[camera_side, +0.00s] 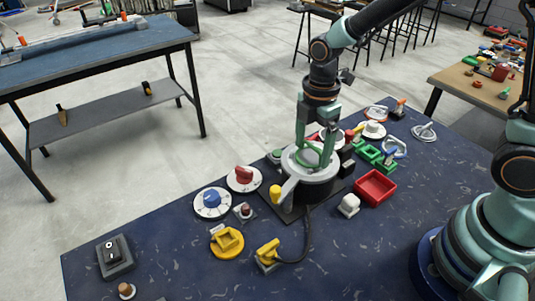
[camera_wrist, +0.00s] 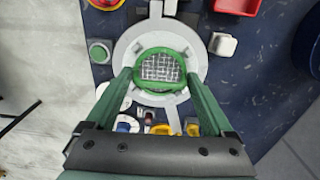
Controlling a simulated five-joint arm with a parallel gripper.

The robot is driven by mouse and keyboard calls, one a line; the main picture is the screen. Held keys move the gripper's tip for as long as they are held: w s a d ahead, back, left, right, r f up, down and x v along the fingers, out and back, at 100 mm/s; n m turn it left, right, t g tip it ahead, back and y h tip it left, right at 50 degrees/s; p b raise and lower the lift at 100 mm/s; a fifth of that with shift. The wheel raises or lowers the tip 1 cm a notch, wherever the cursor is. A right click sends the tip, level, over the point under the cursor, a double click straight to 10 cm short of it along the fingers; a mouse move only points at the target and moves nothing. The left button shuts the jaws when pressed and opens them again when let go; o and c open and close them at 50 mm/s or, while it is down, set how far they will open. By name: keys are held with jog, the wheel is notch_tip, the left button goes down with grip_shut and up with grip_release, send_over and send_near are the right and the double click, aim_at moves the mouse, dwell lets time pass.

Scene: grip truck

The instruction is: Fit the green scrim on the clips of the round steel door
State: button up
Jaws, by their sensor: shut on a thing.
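The green scrim (camera_wrist: 160,68) is a round green ring with a pale mesh inside. My gripper (camera_wrist: 160,80) is shut on it, one finger at each side of the ring, in the wrist view. In the side view my gripper (camera_side: 314,152) points down over the round steel door (camera_side: 297,166), and the scrim (camera_side: 308,157) shows as a green ring between the fingers. The steel door also shows in the wrist view (camera_wrist: 127,47) as a grey disc around and beneath the scrim. The clips are hard to make out, and I cannot tell whether the scrim touches them.
A red tray (camera_side: 375,188) and a white knob (camera_side: 348,205) stand right of the door. Blue (camera_side: 212,202) and red (camera_side: 243,178) dials stand left. Yellow parts (camera_side: 228,242) and a cable lie in front. The table's front middle is fairly clear.

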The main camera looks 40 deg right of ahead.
aim_at(313, 145)
jog(key=shift+f, duration=0.2)
jog(key=o, duration=1.1)
jog(key=shift+r, duration=3.75)
jog(key=s+d+r+m+t, duration=0.5)
jog(key=d+r+m, duration=0.3)
jog(key=m, duration=1)
jog(key=shift+s+t, duration=0.3)
jog(key=shift+s, duration=0.45)
